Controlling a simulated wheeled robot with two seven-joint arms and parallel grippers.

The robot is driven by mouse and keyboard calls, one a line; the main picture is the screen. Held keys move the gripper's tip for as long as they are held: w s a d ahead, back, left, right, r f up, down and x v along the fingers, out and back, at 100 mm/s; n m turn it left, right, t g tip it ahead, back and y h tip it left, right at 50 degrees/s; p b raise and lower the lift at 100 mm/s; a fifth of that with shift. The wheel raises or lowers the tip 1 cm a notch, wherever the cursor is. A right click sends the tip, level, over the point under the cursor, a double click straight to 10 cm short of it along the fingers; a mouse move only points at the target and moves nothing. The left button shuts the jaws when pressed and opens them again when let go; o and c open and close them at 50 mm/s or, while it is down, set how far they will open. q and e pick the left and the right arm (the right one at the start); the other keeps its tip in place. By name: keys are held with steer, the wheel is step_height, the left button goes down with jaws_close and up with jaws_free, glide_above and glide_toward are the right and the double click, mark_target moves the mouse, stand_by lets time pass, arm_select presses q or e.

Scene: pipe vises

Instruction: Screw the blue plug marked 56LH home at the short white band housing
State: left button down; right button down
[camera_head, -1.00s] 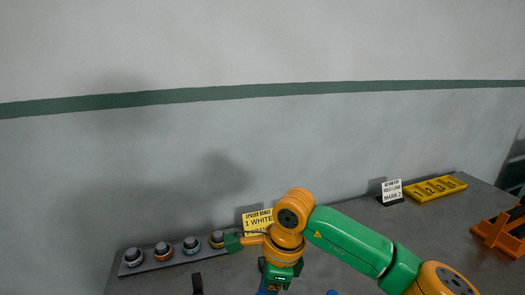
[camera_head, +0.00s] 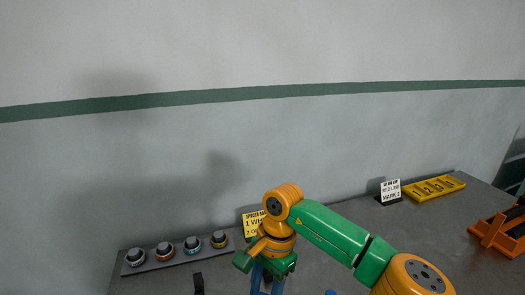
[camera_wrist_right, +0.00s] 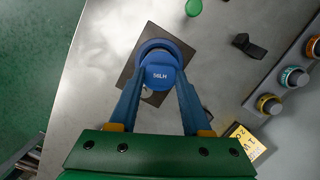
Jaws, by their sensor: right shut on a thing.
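In the right wrist view, the blue plug marked 56LH (camera_wrist_right: 159,77) is between the two blue fingers of my right gripper (camera_wrist_right: 158,84), which is shut on it. The plug's marked face points to the camera. A round blue rim (camera_wrist_right: 158,47) shows just behind it, above a dark square plate (camera_wrist_right: 130,70). I cannot tell how far the plug is seated, and no white band is visible there. In the head view, my right gripper (camera_head: 267,280) shows at the bottom edge, and the plug is out of sight. My left gripper is not in view.
A grey rack (camera_head: 176,258) with several banded caps stands at back left. A yellow sign (camera_head: 253,224) is partly behind my arm. A white card (camera_head: 390,190), yellow number tray (camera_head: 434,187) and orange stand (camera_head: 497,235) are right. A black clip-like part (camera_wrist_right: 249,46) lies near the plate.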

steer(key=n, duration=0.2)
steer(key=shift+a+r+n+h+p, duration=0.1)
steer(key=shift+n+h+p, duration=0.2)
steer(key=shift+n+p, duration=0.1)
steer(key=shift+n, duration=1)
steer(key=n+h+p, duration=0.1)
steer(key=n, duration=0.2)
steer(key=shift+a+n+g, duration=0.15)
steer(key=shift+n+g, duration=0.15)
steer(key=shift+g, duration=0.1)
steer(key=shift+r+p, duration=0.1)
steer(key=shift+p, duration=0.45)
steer(key=shift+n, duration=0.4)
steer(key=shift+w+f, duration=0.1)
steer(key=shift+f, duration=0.2)
steer(key=shift+c, duration=2.2)
jaws_free()
